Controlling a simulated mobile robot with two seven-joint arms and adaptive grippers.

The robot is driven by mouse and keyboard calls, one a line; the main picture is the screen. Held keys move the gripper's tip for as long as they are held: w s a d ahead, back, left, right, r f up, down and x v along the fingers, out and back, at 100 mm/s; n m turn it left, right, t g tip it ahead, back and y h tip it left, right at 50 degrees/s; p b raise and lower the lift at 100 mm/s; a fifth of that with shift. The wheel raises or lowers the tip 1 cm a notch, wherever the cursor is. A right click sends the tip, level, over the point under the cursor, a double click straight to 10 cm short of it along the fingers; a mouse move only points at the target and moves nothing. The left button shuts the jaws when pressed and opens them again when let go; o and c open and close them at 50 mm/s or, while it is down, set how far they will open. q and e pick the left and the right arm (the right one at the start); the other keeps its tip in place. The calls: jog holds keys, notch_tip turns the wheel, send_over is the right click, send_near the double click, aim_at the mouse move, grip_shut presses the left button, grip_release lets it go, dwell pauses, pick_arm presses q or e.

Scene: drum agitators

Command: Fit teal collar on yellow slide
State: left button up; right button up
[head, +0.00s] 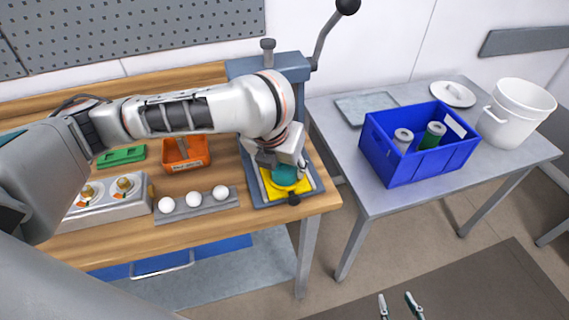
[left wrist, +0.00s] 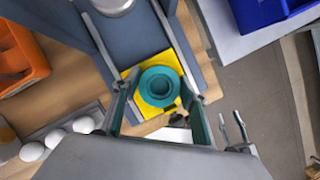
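The teal collar (head: 287,174) is a round flanged ring with a central hole. In the left wrist view the collar (left wrist: 160,87) lies over the yellow slide (left wrist: 149,57), with yellow showing around it. The yellow slide (head: 274,190) is a flat plate in the base of the grey-blue press. My left gripper (head: 284,166) is low over the collar, pointing down. Its fingers stand on either side of the collar, with small gaps visible. Whether the collar is fully seated cannot be told. My right gripper (head: 401,306) is open and empty above the floor, away from the table.
The press (head: 243,68) with its lever rises behind the slide. A black knob (head: 293,199) is at the slide's front. White balls on a grey rack (head: 196,209) and an orange bin (head: 186,155) lie left. A blue crate (head: 409,171) stands on the right table.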

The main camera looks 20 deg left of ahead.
pick_arm(q)
jog(key=shift+o, duration=1.3)
jog(key=v, duration=1.2)
